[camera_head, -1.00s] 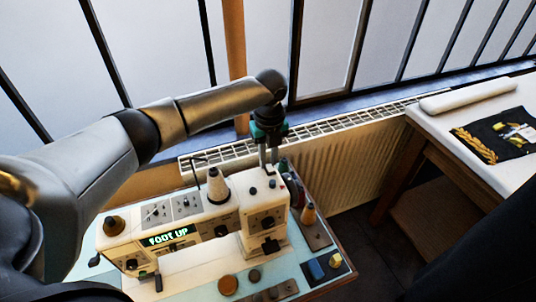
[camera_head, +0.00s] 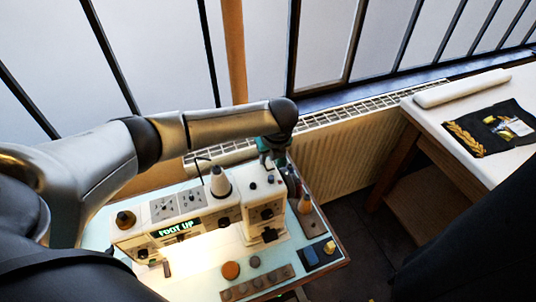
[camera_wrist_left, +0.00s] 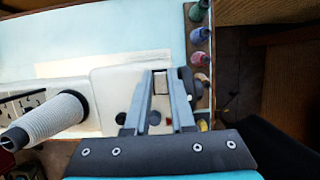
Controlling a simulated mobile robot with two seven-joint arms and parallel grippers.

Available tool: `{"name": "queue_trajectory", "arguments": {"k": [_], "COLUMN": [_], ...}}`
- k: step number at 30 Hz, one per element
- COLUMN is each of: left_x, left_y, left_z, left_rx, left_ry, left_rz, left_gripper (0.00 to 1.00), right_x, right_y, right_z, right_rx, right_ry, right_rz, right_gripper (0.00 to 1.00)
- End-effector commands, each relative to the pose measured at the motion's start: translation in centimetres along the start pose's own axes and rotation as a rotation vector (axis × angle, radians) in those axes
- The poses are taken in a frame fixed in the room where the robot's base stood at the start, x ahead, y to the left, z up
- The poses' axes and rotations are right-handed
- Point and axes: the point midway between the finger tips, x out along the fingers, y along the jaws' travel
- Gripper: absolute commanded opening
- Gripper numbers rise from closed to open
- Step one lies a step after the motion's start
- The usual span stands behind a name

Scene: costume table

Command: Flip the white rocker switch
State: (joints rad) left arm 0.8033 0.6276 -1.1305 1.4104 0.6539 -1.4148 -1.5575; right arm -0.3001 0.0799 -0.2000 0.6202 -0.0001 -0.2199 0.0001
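A cream sewing machine (camera_head: 192,222) with a lit green "FOOT UP" display stands on a pale blue table. My left gripper (camera_head: 269,163) is over the back of its right-hand column top (camera_head: 262,190). In the left wrist view, the left gripper (camera_wrist_left: 161,72) points down with its fingers apart. A small white rectangular piece with a dark edge, which looks like the rocker switch (camera_wrist_left: 160,83), shows between the fingers. I cannot tell its tilt or whether a finger touches it. In the head view the fingers hide that spot. My right gripper is not in view.
Small bottles (camera_wrist_left: 200,35) stand along the table's edge. A radiator (camera_head: 345,155) is behind. A white table (camera_head: 470,105) is at right.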

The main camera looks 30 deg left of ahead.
Motion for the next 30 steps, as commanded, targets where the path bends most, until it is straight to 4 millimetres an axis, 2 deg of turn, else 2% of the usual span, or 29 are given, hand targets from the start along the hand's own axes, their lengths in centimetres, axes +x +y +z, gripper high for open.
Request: {"name": "queue_trajectory", "arguments": {"k": [1,8,19,23,30], "left_x": [0.0,0.0,-0.6,-2.3,-7.1], "left_y": [0.1,0.0,0.0,-0.1,-0.1], "left_z": [0.1,0.1,0.1,0.1,0.1], "left_rx": [-0.001,0.0,0.001,0.002,0.001], "left_ry": [-0.003,-0.001,0.0,-0.001,-0.002], "left_rz": [0.002,0.001,-0.002,-0.004,-0.005], "left_gripper": [0.27,0.53,0.53,0.53,0.53], "right_x": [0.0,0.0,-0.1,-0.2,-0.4], "right_y": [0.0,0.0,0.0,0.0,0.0], "right_z": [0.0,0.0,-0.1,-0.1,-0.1], "right_rx": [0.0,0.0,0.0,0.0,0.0], "right_ry": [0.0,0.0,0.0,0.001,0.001], "right_rz": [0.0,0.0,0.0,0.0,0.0], "right_gripper": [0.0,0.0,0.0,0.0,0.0]}}
